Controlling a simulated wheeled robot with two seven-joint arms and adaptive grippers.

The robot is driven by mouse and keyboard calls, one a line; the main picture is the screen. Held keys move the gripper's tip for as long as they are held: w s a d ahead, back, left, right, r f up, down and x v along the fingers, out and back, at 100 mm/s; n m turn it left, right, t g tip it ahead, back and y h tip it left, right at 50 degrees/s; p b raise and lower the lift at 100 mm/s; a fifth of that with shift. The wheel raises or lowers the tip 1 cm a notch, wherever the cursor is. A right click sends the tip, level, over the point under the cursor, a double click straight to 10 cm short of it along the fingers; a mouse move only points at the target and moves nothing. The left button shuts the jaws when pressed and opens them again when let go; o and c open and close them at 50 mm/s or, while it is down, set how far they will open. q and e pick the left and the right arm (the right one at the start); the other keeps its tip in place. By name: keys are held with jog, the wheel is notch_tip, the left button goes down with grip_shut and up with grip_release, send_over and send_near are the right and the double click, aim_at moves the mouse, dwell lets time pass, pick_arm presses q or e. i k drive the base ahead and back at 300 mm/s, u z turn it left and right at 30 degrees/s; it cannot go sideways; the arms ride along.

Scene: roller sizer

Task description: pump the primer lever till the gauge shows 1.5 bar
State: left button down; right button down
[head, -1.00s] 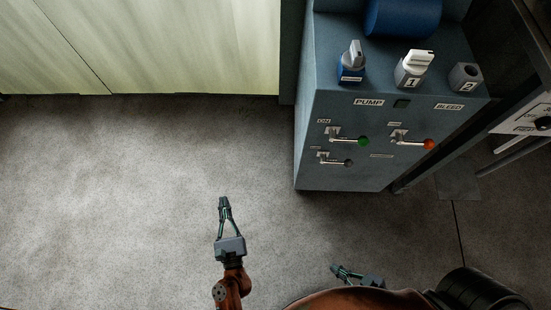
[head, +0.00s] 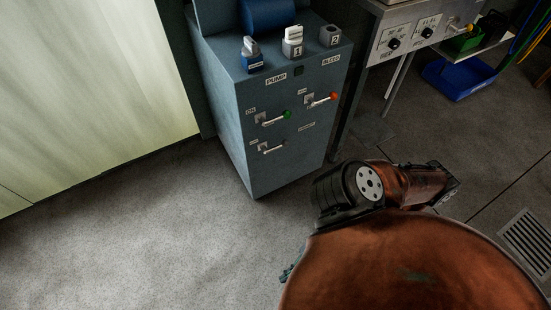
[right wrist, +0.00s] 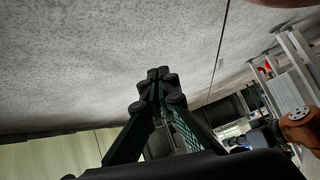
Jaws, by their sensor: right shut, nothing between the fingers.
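A blue-grey cabinet (head: 262,165) stands at the upper middle of the head view, with PUMP and BLEED labels. The levers' small labels are unreadable, so I cannot tell which is the primer. No readable gauge shows. My right gripper (head: 287,273) peeks out beside my own arm, low in the head view, apart from the cabinet. In the right wrist view (right wrist: 158,76) it is shut and empty. My left gripper is out of view.
A metal panel with knobs (head: 412,35) and a blue bin (head: 458,80) stand right. Floor left is clear.

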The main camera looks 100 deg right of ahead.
aim_at(285, 143)
jog(key=k, duration=0.85)
jog(key=z, duration=1.5)
jog(key=i, duration=0.2)
jog(key=z, duration=0.25)
